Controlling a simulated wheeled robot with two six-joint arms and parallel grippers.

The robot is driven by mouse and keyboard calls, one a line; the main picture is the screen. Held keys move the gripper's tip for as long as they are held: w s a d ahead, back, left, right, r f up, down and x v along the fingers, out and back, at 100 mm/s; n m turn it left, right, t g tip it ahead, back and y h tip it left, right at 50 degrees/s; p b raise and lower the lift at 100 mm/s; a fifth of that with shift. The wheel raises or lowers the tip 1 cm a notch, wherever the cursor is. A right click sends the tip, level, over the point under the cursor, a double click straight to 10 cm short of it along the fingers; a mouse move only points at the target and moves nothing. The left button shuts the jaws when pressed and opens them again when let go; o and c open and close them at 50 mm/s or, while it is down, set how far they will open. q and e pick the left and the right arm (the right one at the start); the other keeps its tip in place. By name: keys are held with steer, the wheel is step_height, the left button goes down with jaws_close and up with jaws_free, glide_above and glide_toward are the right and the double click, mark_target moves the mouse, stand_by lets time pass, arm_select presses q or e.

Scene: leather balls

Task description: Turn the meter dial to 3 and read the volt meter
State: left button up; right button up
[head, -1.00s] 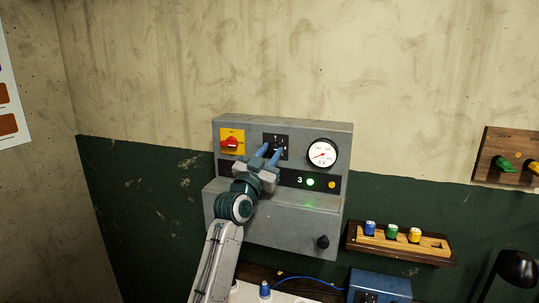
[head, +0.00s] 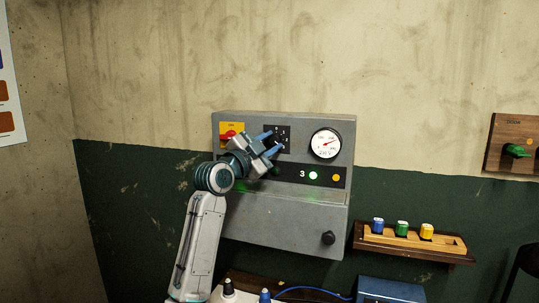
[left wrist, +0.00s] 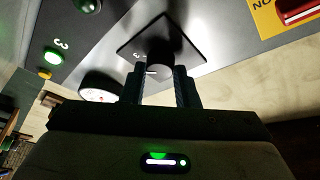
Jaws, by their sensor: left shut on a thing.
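A grey meter box (head: 285,225) hangs on the wall in the head view. My left gripper (head: 271,143) is shut on the meter dial, whose black plate (head: 283,131) is partly hidden behind the fingers. In the left wrist view, the dark dial knob (left wrist: 160,52) sits between the two fingertips (left wrist: 160,78). The round volt meter (head: 326,144) has a white face, and its red needle points up and to the right. The small figures are too blurred to read surely. A green lamp (head: 313,175) glows beside a white 3. My right gripper is out of view.
A red switch on a yellow plate (head: 232,134) is left of the dial. A black knob (head: 328,238) sticks out low on the box. A wooden rack (head: 445,246) holds coloured pieces at right. A wooden board (head: 505,137) with a green handle hangs further right.

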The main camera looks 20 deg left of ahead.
arm_select(q)
steer(key=shift+m+g+b, duration=0.3)
steer(key=shift+m+b, duration=0.05)
steer(key=shift+m, duration=0.55)
steer(key=o, duration=1)
steer(key=shift+c, duration=0.2)
steer(key=shift+s+a+f+b, duration=0.15)
steer(key=shift+s+a+b, duration=0.15)
steer(key=shift+s, duration=0.2)
steer(key=b+v, duration=0.3)
steer(key=v, duration=0.6)
steer(key=shift+s+a+b, duration=0.15)
steer(key=shift+s+b, duration=0.15)
steer(key=shift+b, duration=0.05)
